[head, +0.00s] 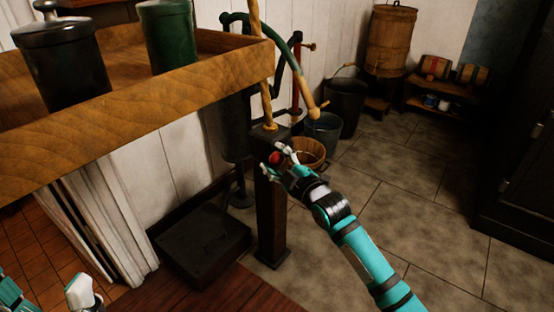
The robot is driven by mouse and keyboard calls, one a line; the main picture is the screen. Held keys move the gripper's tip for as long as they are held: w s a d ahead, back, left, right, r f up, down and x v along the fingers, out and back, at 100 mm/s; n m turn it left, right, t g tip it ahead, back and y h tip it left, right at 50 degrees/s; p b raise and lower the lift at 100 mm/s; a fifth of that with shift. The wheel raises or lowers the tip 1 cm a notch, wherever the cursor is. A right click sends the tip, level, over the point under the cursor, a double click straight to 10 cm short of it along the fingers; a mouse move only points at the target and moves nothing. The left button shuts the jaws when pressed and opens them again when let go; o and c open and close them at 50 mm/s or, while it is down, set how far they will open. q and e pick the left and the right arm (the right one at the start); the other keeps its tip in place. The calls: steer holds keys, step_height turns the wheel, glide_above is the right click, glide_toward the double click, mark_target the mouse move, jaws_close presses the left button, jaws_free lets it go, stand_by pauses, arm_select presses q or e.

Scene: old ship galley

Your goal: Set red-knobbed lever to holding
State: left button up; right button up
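The red knob (276,158) of the lever shows on the upper part of a dark post (271,215). The lever's shaft and any position marks are too small or hidden to read. My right gripper (278,155) reaches in from the lower right, with its pale fingers around or right beside the knob. I cannot tell whether they press on it. Part of my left arm and a pale part of its gripper (80,292) show at the bottom left corner, low and away from the lever; its fingertips are not clear.
A wooden shelf (150,85) with a dark canister (62,62) and a green canister (168,35) juts in at the upper left. A rope rises from the post. A pump with a curved handle, buckets (323,133) and a low black box (203,245) stand nearby. Tiled floor is clear at right.

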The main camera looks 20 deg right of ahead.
jaws_close()
